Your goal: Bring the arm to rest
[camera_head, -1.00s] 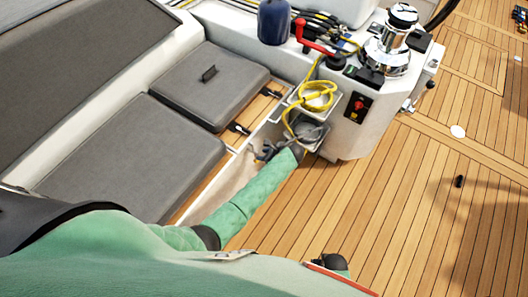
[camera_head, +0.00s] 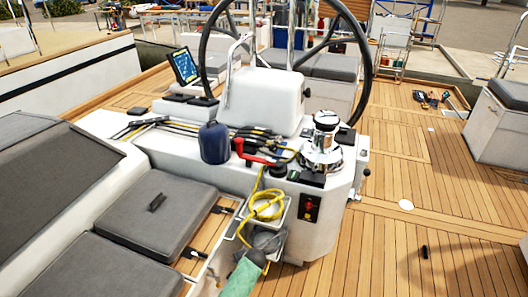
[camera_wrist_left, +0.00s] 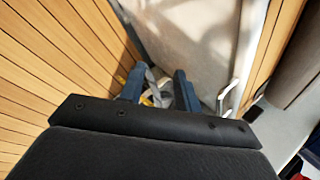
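My left arm in its green sleeve (camera_head: 242,278) comes in at the bottom middle of the head view. Its hand is beside the white holder (camera_head: 283,222) on the cockpit side; the fingers are hard to make out there. In the left wrist view, the left gripper (camera_wrist_left: 158,80) has its two blue fingers apart. Grey and yellow bits show between and beyond the fingers; I cannot tell whether they touch anything. My right gripper is out of view.
A coiled yellow rope (camera_head: 266,205) hangs at the holder. Grey cushions (camera_head: 160,212) lie on the left. Teak deck (camera_head: 380,235) is largely open at right.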

